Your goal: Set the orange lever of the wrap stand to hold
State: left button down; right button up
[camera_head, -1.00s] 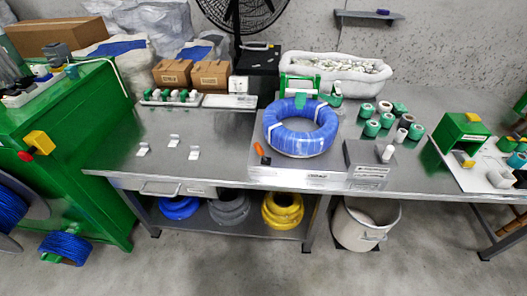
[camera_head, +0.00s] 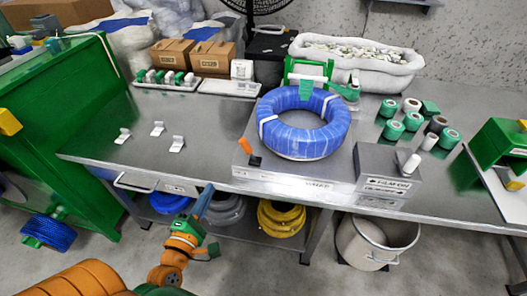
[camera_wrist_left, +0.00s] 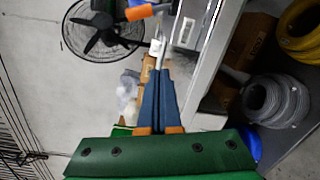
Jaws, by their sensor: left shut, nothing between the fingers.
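The orange lever (camera_head: 244,146) stands tilted up and to the left from a dark pivot at the front left of the wrap stand (camera_head: 290,177). A blue cable coil (camera_head: 303,123) with white bands lies on the stand. My left gripper (camera_head: 208,188) is shut and empty, in front of and below the table edge, to the lower left of the lever and apart from it. In the left wrist view the blue fingers (camera_wrist_left: 162,72) are together, and the orange lever (camera_wrist_left: 139,12) shows at the top, beyond the tips. My right gripper is not in view.
A grey block with printed labels (camera_head: 384,182) and a white knob (camera_head: 411,163) stands right of the coil. The table's front edge (camera_head: 215,181) lies between my gripper and the stand. White clips (camera_head: 158,129) sit on the left; green and white rolls (camera_head: 393,131) are behind right.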

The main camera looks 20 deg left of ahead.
aim_at(249, 150)
pick_arm(q)
jog(key=shift+n, duration=0.7)
jog(key=w, duration=0.3)
jog(key=w+a+r, duration=0.1)
jog(key=w, duration=0.2)
jog(key=w+r, duration=0.1)
jog(key=w, duration=0.2)
jog(key=shift+w+a+r+p, duration=0.1)
jog(key=shift+w+a+p, duration=0.2)
jog(key=shift+w+a, duration=0.05)
jog(key=shift+t, duration=0.3)
jog(key=d, duration=0.1)
jog(key=w+d+r+p, duration=0.1)
jog(key=w+d+p, duration=0.1)
jog(key=shift+w+d+r, duration=0.15)
jog(key=shift+r, duration=0.15)
jog(key=shift+d+r+m+p, duration=0.1)
jog(key=shift+r+m+p, duration=0.05)
jog(key=shift+m+p, duration=0.3)
